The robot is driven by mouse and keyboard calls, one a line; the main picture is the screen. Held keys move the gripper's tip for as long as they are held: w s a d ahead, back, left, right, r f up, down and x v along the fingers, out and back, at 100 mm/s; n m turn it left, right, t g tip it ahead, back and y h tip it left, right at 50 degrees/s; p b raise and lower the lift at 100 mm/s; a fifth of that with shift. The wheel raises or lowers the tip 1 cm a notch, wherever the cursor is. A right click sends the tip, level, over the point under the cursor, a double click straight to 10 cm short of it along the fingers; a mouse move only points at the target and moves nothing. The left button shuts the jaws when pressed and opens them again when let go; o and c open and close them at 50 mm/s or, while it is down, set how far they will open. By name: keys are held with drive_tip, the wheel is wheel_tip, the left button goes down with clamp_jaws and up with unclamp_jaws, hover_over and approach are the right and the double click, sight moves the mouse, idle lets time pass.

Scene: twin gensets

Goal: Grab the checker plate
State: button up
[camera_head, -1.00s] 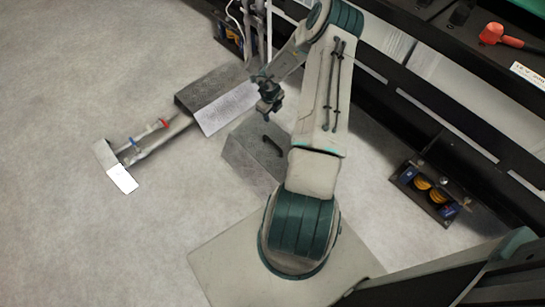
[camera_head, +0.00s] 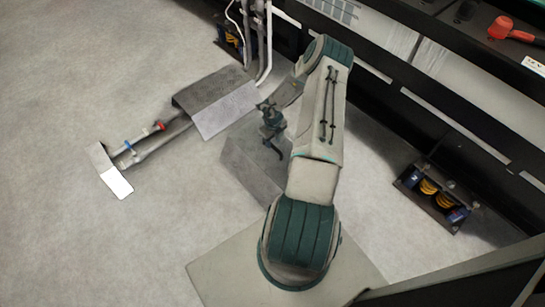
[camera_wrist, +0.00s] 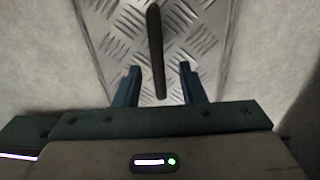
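The checker plate (camera_head: 247,172) lies on the floor in front of my base, a grey sheet with a raised tread pattern. In the wrist view the plate (camera_wrist: 114,38) fills the upper middle, and a dark bar handle (camera_wrist: 156,50) stands out along it. My gripper (camera_head: 276,150) is over the plate at its handle. In the wrist view my gripper (camera_wrist: 160,72) has its two blue fingers apart, one on each side of the handle's near end, with gaps on both sides. Whether the fingers touch the plate cannot be told.
A bent tread cover (camera_head: 215,100) sits over pipes with red and blue bands (camera_head: 150,138) to the left. A dark genset frame (camera_head: 440,100) runs along the right, with a spring mount (camera_head: 436,192) at its foot. A red-handled tool (camera_head: 510,29) lies on top. Floor at the left is clear.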

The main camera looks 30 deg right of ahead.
sight(273, 145)
wheel_tip(273, 145, down, 4)
drive_tip(key=shift+a+f+b, duration=0.15)
drive_tip(key=shift+f+b, duration=0.05)
drive_tip(key=shift+b, duration=0.85)
drive_tip(key=shift+r, duration=0.1)
clamp_jaws()
idle(0.4)
